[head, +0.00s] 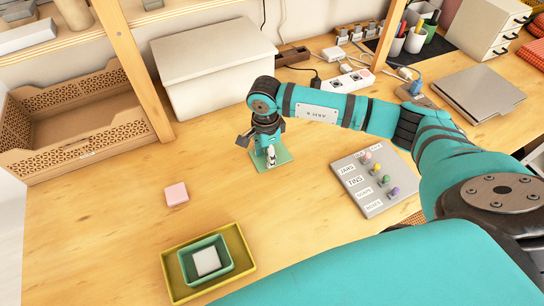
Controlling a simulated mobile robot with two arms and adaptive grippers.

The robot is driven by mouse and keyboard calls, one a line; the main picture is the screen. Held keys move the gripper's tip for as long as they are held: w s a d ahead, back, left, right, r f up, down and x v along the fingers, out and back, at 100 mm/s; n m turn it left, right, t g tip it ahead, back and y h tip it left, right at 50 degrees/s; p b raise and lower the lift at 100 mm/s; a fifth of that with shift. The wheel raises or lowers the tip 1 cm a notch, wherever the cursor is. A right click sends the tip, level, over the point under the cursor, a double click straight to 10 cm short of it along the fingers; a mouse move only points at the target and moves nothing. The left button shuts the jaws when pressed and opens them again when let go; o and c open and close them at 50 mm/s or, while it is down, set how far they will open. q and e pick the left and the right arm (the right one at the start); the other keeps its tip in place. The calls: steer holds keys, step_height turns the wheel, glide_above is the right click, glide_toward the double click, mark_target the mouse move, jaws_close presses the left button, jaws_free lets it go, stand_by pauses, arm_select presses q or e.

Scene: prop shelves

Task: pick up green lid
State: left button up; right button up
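The green lid (282,158) is a flat, pale green square on the wooden table, near the middle of the head view. My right gripper (269,150) points down over it, its tips at or just above the lid. A small light-grey piece shows at the tips; I cannot tell whether it is a fingertip or part of the lid. The gripper's body hides the lid's far part. I cannot tell if the fingers are closed on anything. My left gripper is not in view.
A yellow tray (174,281) holds a green box (189,272) with a white block (206,261). A pink block (176,194) lies left of the lid. A grey labelled board (351,184) with coloured knobs is at right. A large pale box (211,66) stands behind.

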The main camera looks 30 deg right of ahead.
steer(key=shift+f, duration=0.25)
steer(key=c, duration=0.4)
steer(key=shift+s, duration=0.15)
jaws_close()
